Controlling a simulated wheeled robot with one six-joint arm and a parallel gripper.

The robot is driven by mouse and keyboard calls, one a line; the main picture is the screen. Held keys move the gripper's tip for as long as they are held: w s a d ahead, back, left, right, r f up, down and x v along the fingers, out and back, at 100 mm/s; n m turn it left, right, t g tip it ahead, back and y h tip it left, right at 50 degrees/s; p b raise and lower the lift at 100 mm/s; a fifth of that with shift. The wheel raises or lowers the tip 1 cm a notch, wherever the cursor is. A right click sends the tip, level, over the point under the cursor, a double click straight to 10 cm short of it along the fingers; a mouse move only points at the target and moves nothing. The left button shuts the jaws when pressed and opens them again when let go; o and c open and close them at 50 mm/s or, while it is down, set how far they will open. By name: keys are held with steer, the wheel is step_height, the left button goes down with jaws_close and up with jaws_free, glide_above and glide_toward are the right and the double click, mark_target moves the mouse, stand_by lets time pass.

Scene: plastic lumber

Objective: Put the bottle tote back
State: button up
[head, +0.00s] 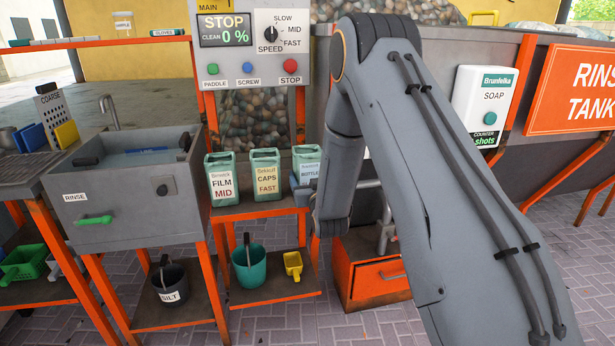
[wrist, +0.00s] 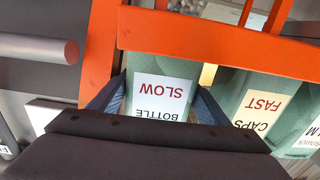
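In the head view my arm hides most of the gripper. Whether the tote's base rests on the shelf is hard to see.
The caps tote (head: 265,175) stands just left of the bottle tote, and the film tote (head: 222,180) stands further left. An orange shelf rail (wrist: 225,48) runs along their bases. A teal bucket (head: 250,268) and yellow scoop (head: 293,265) sit below. The rinse sink (head: 130,195) is at left.

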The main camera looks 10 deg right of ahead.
steer(key=shift+r, duration=0.15)
steer(key=shift+s, duration=0.25)
steer(key=s+a+r+g, duration=0.1)
steer(key=s+r+g, duration=0.2)
steer(key=s+g, duration=0.6)
steer(key=s+a+r+g, duration=0.2)
steer(key=s+g, duration=0.7)
steer(key=s, duration=2.9)
steer(key=shift+s+r+n, duration=0.2)
steer(key=shift+r+n, duration=0.1)
steer(key=shift+r, duration=0.15)
step_height(320, 180, up, 6)
steer(key=s+d+p, duration=0.1)
steer(key=d+p, duration=0.1)
steer(key=p, duration=1)
steer(key=shift+d, duration=0.4)
